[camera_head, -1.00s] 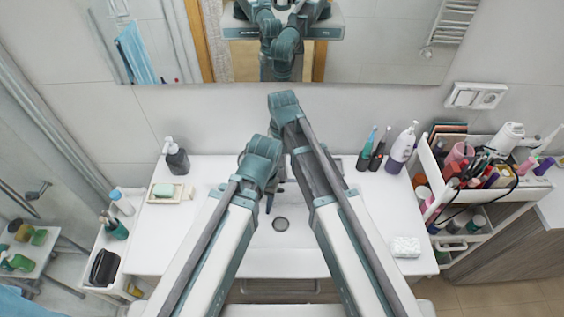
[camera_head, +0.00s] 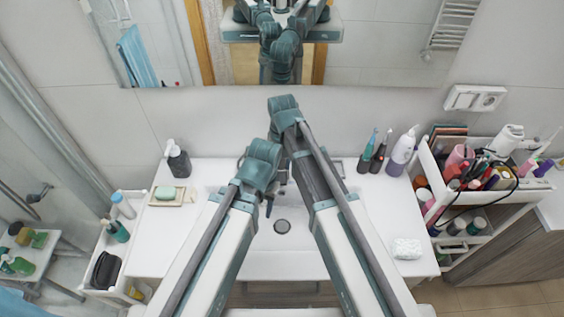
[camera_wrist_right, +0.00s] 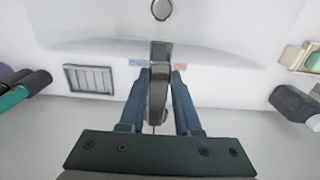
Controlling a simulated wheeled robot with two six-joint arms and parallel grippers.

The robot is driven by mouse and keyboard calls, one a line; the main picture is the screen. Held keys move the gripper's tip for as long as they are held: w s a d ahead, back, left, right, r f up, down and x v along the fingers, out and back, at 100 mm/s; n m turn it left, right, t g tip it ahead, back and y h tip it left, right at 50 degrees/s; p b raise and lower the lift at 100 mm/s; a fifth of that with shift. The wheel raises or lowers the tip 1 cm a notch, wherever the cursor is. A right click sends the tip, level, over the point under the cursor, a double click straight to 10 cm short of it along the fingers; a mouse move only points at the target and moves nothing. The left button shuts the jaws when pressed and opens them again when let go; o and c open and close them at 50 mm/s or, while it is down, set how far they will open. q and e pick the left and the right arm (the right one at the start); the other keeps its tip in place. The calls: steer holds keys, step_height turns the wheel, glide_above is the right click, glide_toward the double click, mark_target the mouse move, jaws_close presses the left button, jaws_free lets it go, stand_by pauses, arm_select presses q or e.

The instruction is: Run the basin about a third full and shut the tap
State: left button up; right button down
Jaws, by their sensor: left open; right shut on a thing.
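The white basin (camera_head: 262,265) is set in the counter below the mirror, with its round dark drain (camera_head: 282,226) uncovered by the arms. I cannot make out any water surface or stream. In the right wrist view my right gripper (camera_wrist_right: 160,78) is shut on the grey tap lever (camera_wrist_right: 158,97). Blue and red marks show on either side of the lever, and the drain is beyond it. In the head view the arms hide most of the tap. My left gripper (camera_head: 268,206) is open, pointing down beside the tap; its fingers are mostly hidden by its wrist.
A soap dish (camera_head: 166,196) and dark dispenser (camera_head: 178,160) stand left on the counter. Toothbrushes (camera_head: 374,150), a bottle (camera_head: 401,152) and a white block (camera_head: 406,249) are on the right. Crowded carts (camera_head: 462,215) flank the counter. The mirror (camera_head: 380,60) is behind.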

mark_target(282, 165)
steer(key=shift+s, duration=0.1)
stand_by(0.7)
steer(key=shift+w+r+g+p, duration=0.6)
steer(key=shift+r+g+p, duration=0.05)
steer(key=shift+r+g, duration=0.15)
steer(key=shift+w+r+g, duration=0.35)
steer(key=shift+r+g, duration=0.05)
steer(key=shift+g, duration=0.4)
steer(key=shift+r+g, duration=0.35)
steer(key=shift+g, duration=0.25)
steer(key=c, duration=0.6)
jaws_free()
steer(key=shift+r+p, duration=0.2)
steer(key=shift+p, duration=0.1)
